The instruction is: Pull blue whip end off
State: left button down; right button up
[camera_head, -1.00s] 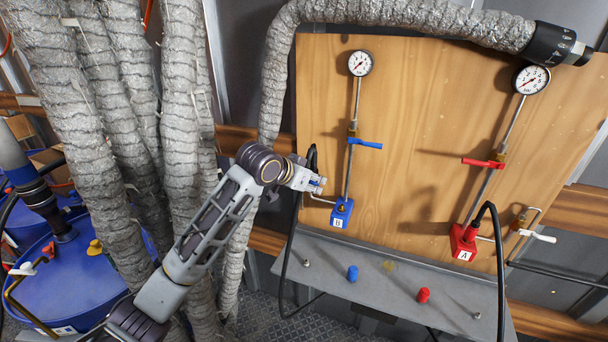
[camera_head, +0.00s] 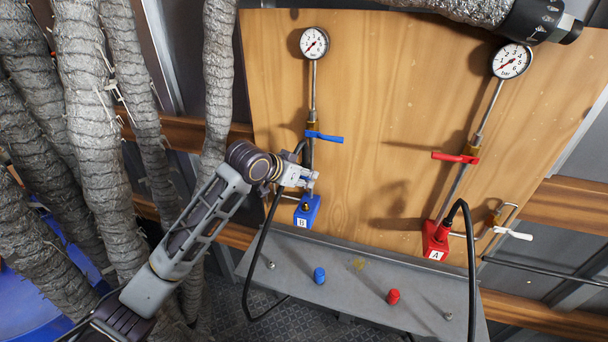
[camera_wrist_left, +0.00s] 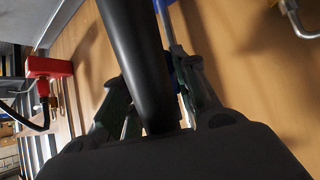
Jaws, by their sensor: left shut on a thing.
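The blue block marked B (camera_head: 306,212) sits below the left gauge pipe on the wooden board. A black whip hose (camera_head: 263,240) loops up from the floor at left to behind my left gripper. My left gripper (camera_head: 309,181) is just above the blue block and shut on the black whip end. In the left wrist view the thick black whip (camera_wrist_left: 138,60) runs between the fingers, with part of a blue thing (camera_wrist_left: 184,72) behind. The fingers hide the joint, so I cannot tell whether the whip end touches the block. My right gripper is not in view.
A blue valve handle (camera_head: 325,137) sticks out just above my gripper. The red block A (camera_head: 436,240) and its hose stand at right. The grey shelf (camera_head: 350,268) below holds a blue cap (camera_head: 319,276) and a red cap (camera_head: 393,297). Thick grey wrapped hoses (camera_head: 95,130) crowd the left.

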pick_arm(q)
jog(key=shift+f, duration=1.15)
jog(key=shift+f+b, duration=0.5)
jog(key=shift+f, duration=1.55)
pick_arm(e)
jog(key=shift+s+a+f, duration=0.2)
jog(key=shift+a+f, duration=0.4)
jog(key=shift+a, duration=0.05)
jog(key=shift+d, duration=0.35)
pick_arm(q)
jog(key=shift+p, duration=0.35)
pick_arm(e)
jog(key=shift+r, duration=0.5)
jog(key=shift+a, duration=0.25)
